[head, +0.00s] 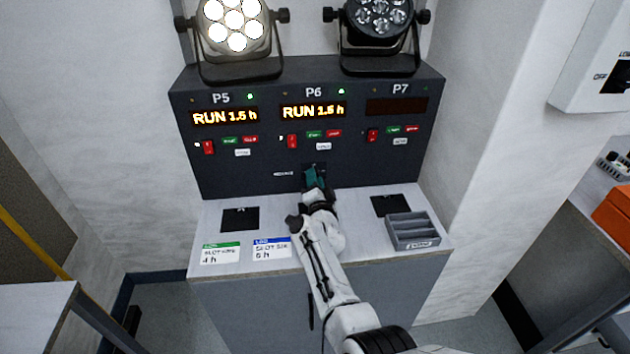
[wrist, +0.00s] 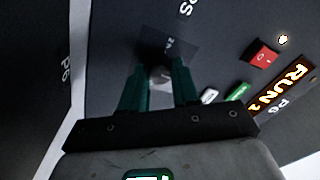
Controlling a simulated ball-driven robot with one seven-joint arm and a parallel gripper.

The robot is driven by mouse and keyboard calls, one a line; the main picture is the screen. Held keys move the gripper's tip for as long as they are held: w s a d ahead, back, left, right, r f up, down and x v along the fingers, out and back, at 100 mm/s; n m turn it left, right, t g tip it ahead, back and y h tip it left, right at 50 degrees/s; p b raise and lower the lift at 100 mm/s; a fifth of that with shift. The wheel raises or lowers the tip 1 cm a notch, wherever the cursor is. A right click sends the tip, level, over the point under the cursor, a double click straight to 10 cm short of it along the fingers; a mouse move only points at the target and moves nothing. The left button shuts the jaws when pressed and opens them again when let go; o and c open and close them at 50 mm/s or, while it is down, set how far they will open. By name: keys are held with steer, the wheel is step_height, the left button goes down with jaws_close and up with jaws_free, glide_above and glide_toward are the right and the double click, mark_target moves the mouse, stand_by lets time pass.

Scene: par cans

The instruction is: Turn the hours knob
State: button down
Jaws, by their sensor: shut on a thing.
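The hours knob (wrist: 161,74) is a small grey-black knob on a dark square plate in the wrist view. My gripper (wrist: 158,80) has its two green fingers on either side of it, shut on it. In the head view my gripper (head: 314,178) reaches the lower middle of the dark control panel (head: 240,180), right of a small white label that seems to read HOURS (head: 284,174). There the fingers hide the knob. The P5 display (head: 225,117) and the P6 display (head: 313,110) both read RUN 1.5 h. The P7 display (head: 397,106) is dark.
On the desk top lie a green-headed card (head: 220,252) reading 4 h and a blue-headed card (head: 271,248) reading 6 h. A grey tray (head: 413,231) stands at right. The left lamp (head: 233,24) is lit; the right lamp (head: 379,18) is dark. Red switches sit above the knob.

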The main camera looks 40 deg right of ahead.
steer(key=shift+f, duration=0.1)
stand_by(0.3)
steer(key=c, duration=0.8)
jaws_free()
steer(key=shift+s+a, duration=0.1)
steer(key=p+v, duration=0.2)
steer(key=v, duration=0.2)
steer(key=p+v, duration=0.3)
steer(key=v, duration=0.2)
steer(key=shift+r, duration=0.25)
steer(key=shift+p+v, duration=0.35)
steer(key=shift+v, duration=0.45)
steer(key=shift+f, duration=0.15)
